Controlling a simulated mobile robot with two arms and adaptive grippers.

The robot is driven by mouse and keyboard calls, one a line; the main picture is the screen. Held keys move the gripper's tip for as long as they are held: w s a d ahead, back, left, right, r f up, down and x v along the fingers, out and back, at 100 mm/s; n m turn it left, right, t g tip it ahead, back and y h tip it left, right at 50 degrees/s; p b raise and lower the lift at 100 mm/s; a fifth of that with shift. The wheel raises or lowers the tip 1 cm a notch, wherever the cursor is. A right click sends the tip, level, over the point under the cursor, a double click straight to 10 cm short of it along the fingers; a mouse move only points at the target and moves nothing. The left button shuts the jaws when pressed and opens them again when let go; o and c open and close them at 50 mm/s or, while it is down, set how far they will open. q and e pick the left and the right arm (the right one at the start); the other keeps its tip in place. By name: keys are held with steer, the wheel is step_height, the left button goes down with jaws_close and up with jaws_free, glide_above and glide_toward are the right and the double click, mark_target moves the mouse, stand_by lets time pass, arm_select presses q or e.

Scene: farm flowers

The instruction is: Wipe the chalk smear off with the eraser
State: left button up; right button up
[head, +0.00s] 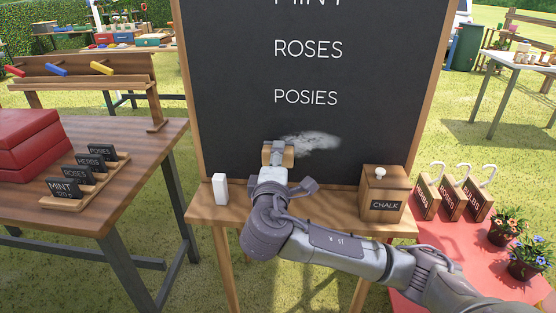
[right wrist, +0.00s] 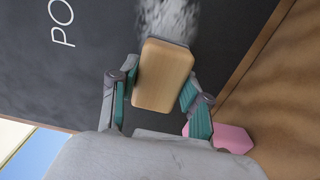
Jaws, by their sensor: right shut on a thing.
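The chalk smear (head: 316,141) is a cloudy white patch on the blackboard (head: 225,75), below the word POSIES. It also shows in the right wrist view (right wrist: 168,20), at the top. My right gripper (head: 278,157) is at the board, just left of and below the smear. It is shut on the eraser (right wrist: 163,78), a tan wooden block with a dark grey pad facing the board. In the right wrist view the pad's edge meets the smear's lower part. Whether the pad presses on the board is hard to tell. My left gripper is out of view.
On the board's ledge stand a white block (head: 220,189) at left and a wooden CHALK box (head: 384,193) at right. A pink piece (right wrist: 232,137) lies near the ledge. A table with small signs (head: 85,176) is at left; hooked signs and flowerpots stand at right.

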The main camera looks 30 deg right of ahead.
steer(key=shift+x, duration=0.85)
